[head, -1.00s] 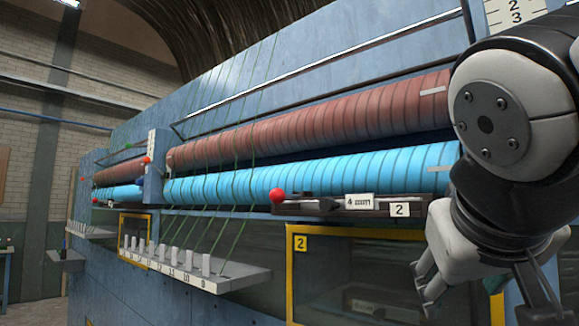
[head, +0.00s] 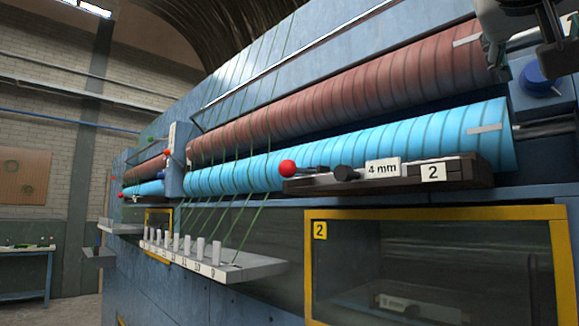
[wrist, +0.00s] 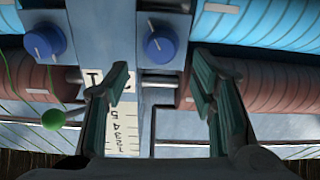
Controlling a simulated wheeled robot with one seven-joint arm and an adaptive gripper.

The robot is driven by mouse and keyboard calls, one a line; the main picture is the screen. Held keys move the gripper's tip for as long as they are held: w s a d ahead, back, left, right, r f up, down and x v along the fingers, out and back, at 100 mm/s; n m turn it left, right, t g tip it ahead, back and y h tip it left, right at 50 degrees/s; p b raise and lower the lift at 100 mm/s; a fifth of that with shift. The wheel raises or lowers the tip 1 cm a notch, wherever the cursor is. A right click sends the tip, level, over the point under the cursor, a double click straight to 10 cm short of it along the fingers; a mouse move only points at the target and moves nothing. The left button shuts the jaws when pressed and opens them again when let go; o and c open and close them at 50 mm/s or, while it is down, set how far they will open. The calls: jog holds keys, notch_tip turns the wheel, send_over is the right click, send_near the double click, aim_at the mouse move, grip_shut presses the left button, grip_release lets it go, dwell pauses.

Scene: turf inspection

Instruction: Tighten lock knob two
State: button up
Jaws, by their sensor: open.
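Two blue lock knobs show in the wrist view, each with a white pointer line. The right one (wrist: 160,44) is beside the rollers on the right, and a partly hidden number plate below it seems to read 2. The left one (wrist: 44,42) is near a plate reading 1. One blue knob (head: 538,82) shows at the far right of the head view, just past the roller ends. My gripper (wrist: 160,72) is open and empty. Its fingers are spread to either side of the right knob's column, apart from the knob. In the head view only part of it shows, at the top right corner.
Red (head: 340,95) and blue (head: 350,155) rollers run along the machine. A dark bar with a red ball (head: 287,168) and plate 2 (head: 433,172) projects below them. A numbered scale (wrist: 125,132) and a green ball (wrist: 53,119) are near my fingers.

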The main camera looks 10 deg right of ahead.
aim_at(539, 70)
jog(key=x, duration=0.6)
jog(key=shift+w+d+f, duration=0.15)
jog(key=shift+w, duration=0.05)
jog(key=c, duration=1.1)
